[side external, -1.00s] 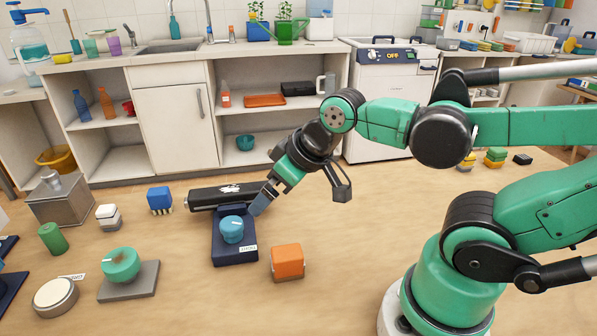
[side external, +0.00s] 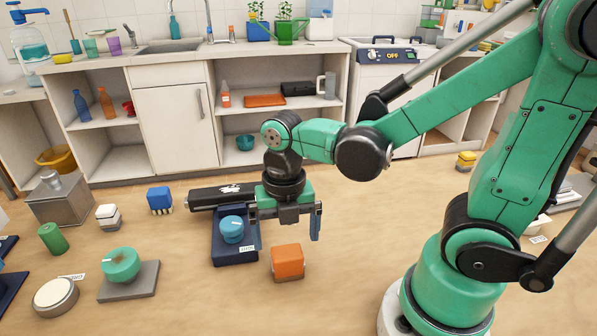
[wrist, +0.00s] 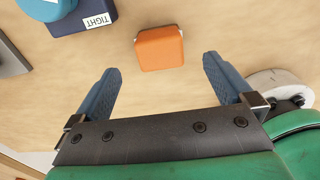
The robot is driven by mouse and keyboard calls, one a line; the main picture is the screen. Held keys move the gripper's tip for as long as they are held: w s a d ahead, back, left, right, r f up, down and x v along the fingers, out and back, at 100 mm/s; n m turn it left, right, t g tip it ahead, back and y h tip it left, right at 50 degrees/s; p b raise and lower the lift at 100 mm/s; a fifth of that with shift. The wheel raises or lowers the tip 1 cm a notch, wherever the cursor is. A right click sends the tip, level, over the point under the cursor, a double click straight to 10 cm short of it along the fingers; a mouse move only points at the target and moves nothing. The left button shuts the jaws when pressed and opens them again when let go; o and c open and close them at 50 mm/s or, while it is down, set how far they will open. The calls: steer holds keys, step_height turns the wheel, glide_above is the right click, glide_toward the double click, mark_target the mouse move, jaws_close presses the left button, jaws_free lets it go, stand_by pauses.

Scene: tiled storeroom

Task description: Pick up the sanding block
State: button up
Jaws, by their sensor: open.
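The orange block (side external: 288,261), which I take to be the sanding block, sits on the floor with a thin grey underside. In the wrist view the orange block (wrist: 159,48) lies just beyond the fingertips, roughly centred between them. My gripper (side external: 285,228) points down, open and empty, above and slightly behind the block in the side view. Its two blue fingers (wrist: 162,72) are spread wider than the block and do not appear to touch it.
A dark blue base (side external: 235,256) with a blue knob (side external: 231,229) stands close left of the block; its label reads TIGHT in the wrist view. A black cylinder (side external: 215,196) lies behind. A green knob on a grey plate (side external: 140,284) is further left. Floor in front is clear.

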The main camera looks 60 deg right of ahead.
mark_target(287, 251)
steer(key=shift+f, duration=2.5)
steer(key=c, duration=1.4)
steer(key=shift+o, duration=0.2)
steer(key=shift+r, duration=0.15)
step_height(287, 251, up, 20)
